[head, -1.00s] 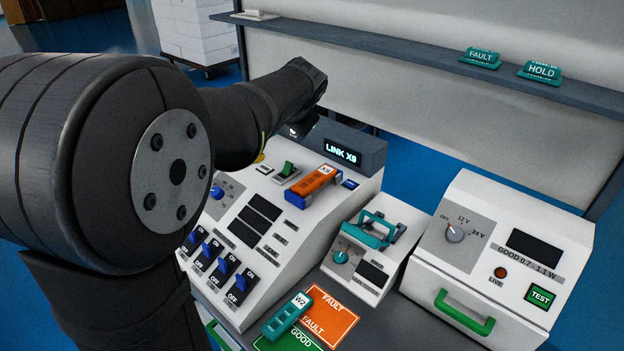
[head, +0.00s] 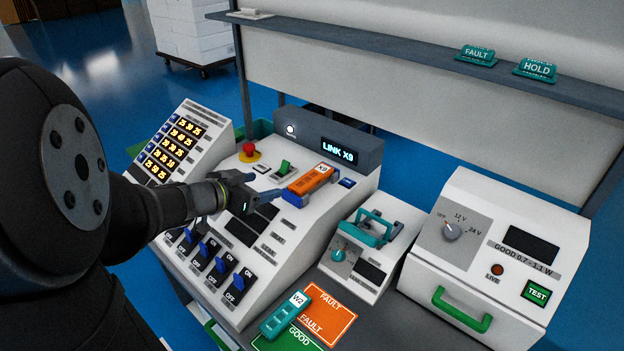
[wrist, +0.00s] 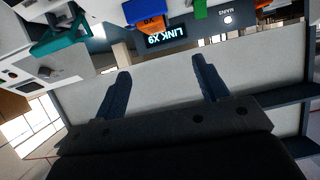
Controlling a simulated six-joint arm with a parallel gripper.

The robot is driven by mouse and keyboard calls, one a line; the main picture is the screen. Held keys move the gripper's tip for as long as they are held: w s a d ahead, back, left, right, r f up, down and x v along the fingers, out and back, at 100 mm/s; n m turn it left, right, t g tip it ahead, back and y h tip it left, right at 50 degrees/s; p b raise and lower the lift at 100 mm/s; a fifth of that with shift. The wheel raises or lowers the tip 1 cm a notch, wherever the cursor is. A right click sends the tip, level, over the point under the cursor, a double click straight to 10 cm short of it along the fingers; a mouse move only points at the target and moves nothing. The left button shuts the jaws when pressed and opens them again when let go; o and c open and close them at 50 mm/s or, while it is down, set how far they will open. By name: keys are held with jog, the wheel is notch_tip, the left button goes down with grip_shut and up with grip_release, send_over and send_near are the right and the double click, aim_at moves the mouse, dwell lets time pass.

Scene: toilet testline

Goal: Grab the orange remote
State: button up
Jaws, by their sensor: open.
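The orange remote (head: 311,179), labelled X9, lies in a blue cradle (head: 297,200) on the sloped top of the white console (head: 321,222). My gripper (head: 262,187) is in front of the console top, a little left of the remote in the head view, with its jaws apart and nothing between them. In the wrist view, the two dark fingers of my gripper (wrist: 160,82) are spread wide. The orange remote (wrist: 152,21) shows upside down at the top edge, partly cut off and beyond the fingertips.
A red emergency button (head: 249,151) and green switch (head: 282,168) are behind my gripper. Blue-handled switches (head: 218,265) line the console front. A teal-handled clamp unit (head: 374,229) stands right of the console. A teal remote W2 (head: 286,315) lies on the cards below.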

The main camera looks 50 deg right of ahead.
aim_at(309, 178)
jog(key=x, duration=1.1)
jog(key=s+x, duration=0.1)
jog(key=x, duration=0.5)
jog(key=shift+f, duration=0.15)
jog(key=c, duration=1.2)
